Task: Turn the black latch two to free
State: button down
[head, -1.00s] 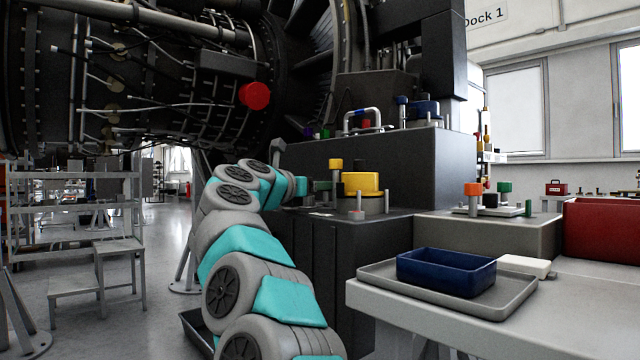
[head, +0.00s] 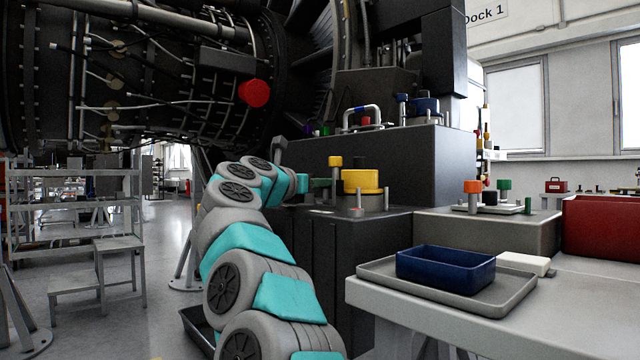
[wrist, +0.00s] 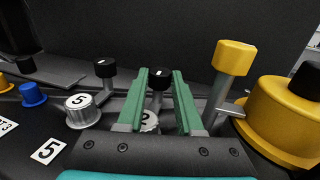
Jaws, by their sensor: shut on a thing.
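Black latch two (wrist: 159,78) is a black knob on a grey post, with a white "2" disc (wrist: 149,121) at its base, in the middle of the wrist view. My gripper (wrist: 164,76) has its two green fingers on either side of the latch, shut on it. The fingers partly hide the post and the disc. In the head view my gripper (head: 318,184) reaches the top of the dark bench from the left, and the latch cannot be made out there.
Left of the latch stand another black knob (wrist: 105,68) and a "5" disc (wrist: 80,101). Close on the right are a yellow-topped lever (wrist: 233,58) and a wide yellow cylinder (wrist: 275,112). A blue bin (head: 445,270) sits on a grey tray at the right.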

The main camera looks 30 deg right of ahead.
jog(key=shift+w+a+r+m+g+h+p, duration=0.15)
jog(key=shift+m+g+h+p, duration=0.25)
jog(key=shift+m+g+p, duration=0.5)
jog(key=g+p, duration=0.1)
jog(key=p, duration=0.1)
jog(key=m+g+p, duration=0.1)
jog(key=p, duration=0.1)
jog(key=shift+w+r+g, duration=0.1)
jog(key=shift+w+g, duration=0.15)
jog(key=shift+g, duration=0.05)
jog(key=m+g+p, duration=0.1)
jog(key=g+p, duration=0.1)
jog(key=p, duration=0.2)
jog(key=shift+w+m+g+h, duration=0.1)
jog(key=shift+m+g+h, duration=0.2)
jog(key=shift+m, duration=0.1)
jog(key=shift+w+g+p, duration=0.1)
jog(key=shift+g+p, duration=0.2)
jog(key=shift+f+m+g+p, duration=0.25)
jog(key=shift+m+g+p, duration=0.5)
jog(key=shift+p, duration=0.3)
jog(key=c, duration=0.6)
grip_release()
jog(key=shift+o, duration=0.2)
